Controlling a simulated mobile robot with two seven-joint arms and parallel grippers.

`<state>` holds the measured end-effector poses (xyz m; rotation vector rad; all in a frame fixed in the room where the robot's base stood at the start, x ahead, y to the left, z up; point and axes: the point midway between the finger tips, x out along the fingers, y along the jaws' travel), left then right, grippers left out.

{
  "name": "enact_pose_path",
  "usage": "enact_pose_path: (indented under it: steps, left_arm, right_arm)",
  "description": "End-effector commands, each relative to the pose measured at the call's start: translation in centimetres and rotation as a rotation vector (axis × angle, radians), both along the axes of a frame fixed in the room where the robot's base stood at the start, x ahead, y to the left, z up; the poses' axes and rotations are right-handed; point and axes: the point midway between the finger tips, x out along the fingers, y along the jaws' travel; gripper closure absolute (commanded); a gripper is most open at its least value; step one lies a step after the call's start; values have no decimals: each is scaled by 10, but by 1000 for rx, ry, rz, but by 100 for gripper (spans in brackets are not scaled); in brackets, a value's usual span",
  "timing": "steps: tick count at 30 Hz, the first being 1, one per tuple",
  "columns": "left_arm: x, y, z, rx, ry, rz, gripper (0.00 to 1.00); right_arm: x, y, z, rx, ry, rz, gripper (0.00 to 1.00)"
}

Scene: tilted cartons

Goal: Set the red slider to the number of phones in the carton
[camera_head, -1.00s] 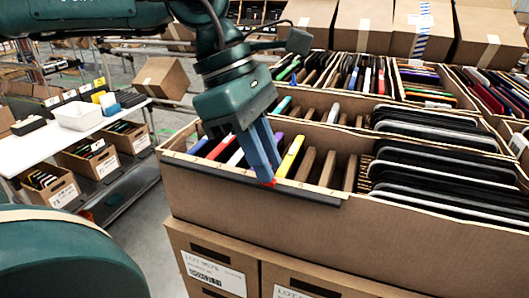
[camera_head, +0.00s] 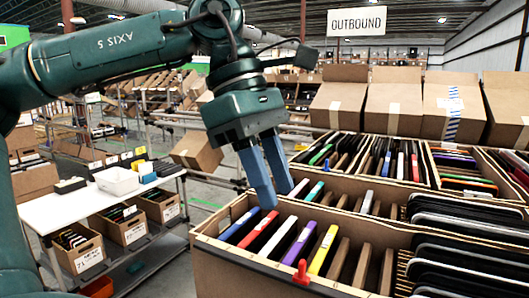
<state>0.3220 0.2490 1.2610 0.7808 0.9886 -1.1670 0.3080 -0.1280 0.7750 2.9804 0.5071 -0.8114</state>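The red slider (camera_head: 301,272) sits on the dark strip along the front top edge of the near carton (camera_head: 225,268), just in front of the gap between a purple phone (camera_head: 299,243) and a yellow phone (camera_head: 323,250). A blue phone (camera_head: 238,226), a red phone (camera_head: 260,232) and a white phone (camera_head: 278,237) stand tilted further left in that carton. My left gripper (camera_head: 277,199) hangs above and behind the slider, over the phones. Its two blue fingers are apart with nothing between them. My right gripper is not in view. Any marks on the strip are unreadable.
Brown dividers (camera_head: 362,266) and dark flat items (camera_head: 455,265) fill the carton's right side. More filled cartons stand behind it. A white table (camera_head: 85,205) with a white bin (camera_head: 117,180) is at left. An OUTBOUND sign (camera_head: 357,22) hangs at the back.

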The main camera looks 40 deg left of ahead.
Motion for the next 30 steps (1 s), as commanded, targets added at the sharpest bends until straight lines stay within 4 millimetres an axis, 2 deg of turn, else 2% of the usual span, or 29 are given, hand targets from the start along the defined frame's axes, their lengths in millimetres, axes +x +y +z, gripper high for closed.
enact_pose_path:
  steps: [3,8,30]
  left_arm:
    - [-1,7,17,0,0,2,67]
    - [-3,11,27,1,0,0,67]
    - [-3,11,28,1,1,0,67]
  right_arm:
    - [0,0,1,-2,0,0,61]
    - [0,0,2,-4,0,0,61]
    - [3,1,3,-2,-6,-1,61]
